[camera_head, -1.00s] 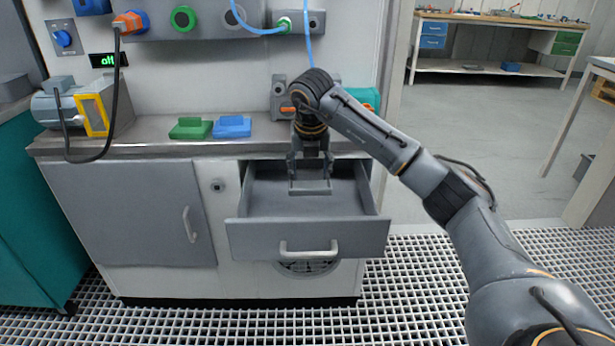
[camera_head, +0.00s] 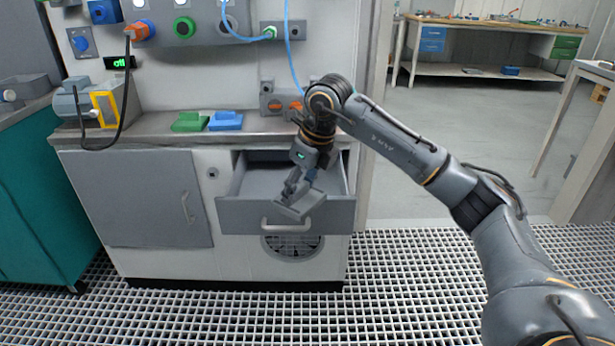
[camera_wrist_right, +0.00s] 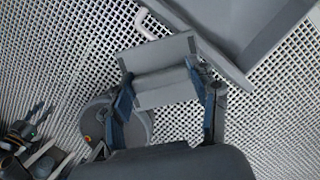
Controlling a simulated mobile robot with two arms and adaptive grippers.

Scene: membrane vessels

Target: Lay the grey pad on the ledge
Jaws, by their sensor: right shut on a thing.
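In the right wrist view the pad (camera_wrist_right: 165,88) sits between the two blue-grey fingers of the gripper (camera_wrist_right: 164,84). The ledge (camera_head: 150,130) is the grey top of the cabinet, behind and above the drawer. A green pad (camera_head: 190,122) and a blue pad (camera_head: 226,121) lie side by side on it.
A motor-like unit (camera_head: 88,103) with a yellow frame stands on the ledge's left end. A black cable (camera_head: 126,90) and a blue hose (camera_head: 288,55) hang from the wall panel. The drawer handle (camera_head: 290,222) sticks out. The ledge has bare room left of the green pad.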

